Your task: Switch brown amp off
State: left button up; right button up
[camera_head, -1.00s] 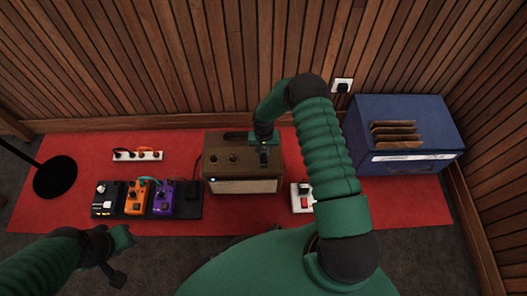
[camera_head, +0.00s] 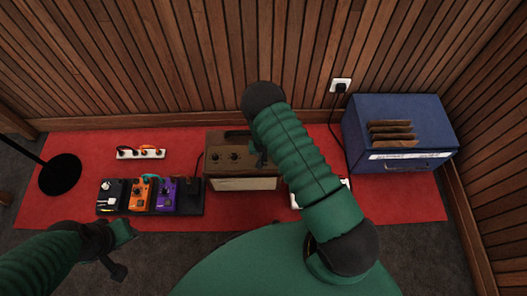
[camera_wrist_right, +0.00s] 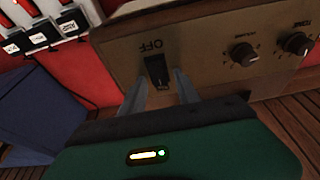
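The brown amp (camera_head: 225,168) stands on the red mat, with two knobs on its top panel visible. The right wrist view shows its panel (camera_wrist_right: 200,50) upside down, with a dark rocker switch (camera_wrist_right: 157,70) by the printed word OFF. My right gripper (camera_wrist_right: 160,76) is open, its two fingers apart on either side of the switch; I cannot tell whether they touch it. In the head view my right arm hides much of that gripper and the amp's right part. My left gripper (camera_head: 125,252) is open and empty at the lower left, away from the amp.
A pedalboard (camera_head: 190,203) with several pedals lies left of the amp, and a white power strip (camera_head: 152,154) behind it. A blue crate (camera_head: 362,125) stands right. A black stand base (camera_head: 60,175) is far left.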

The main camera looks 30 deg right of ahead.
jog(key=p+v, duration=0.7)
jog(key=v, duration=0.9)
jog(key=shift+r, duration=0.35)
jog(key=shift+a, duration=0.15)
jog(key=s+a+r+n+y, duration=0.1)
jog(key=s+a+r+n, duration=0.4)
jog(key=r, duration=0.6)
jog(key=s+a+r+n+y, duration=0.1)
jog(key=s+a+r, duration=0.4)
jog(key=r, duration=0.7)
jog(key=w+p+v, duration=0.2)
jog(key=p+v, duration=1.1)
jog(key=w+r+p+v, duration=0.1)
jog(key=w+p+v, duration=0.1)
jog(key=p+v, duration=1.1)
jog(key=shift+w+p, duration=0.25)
jog(key=shift+p, duration=0.15)
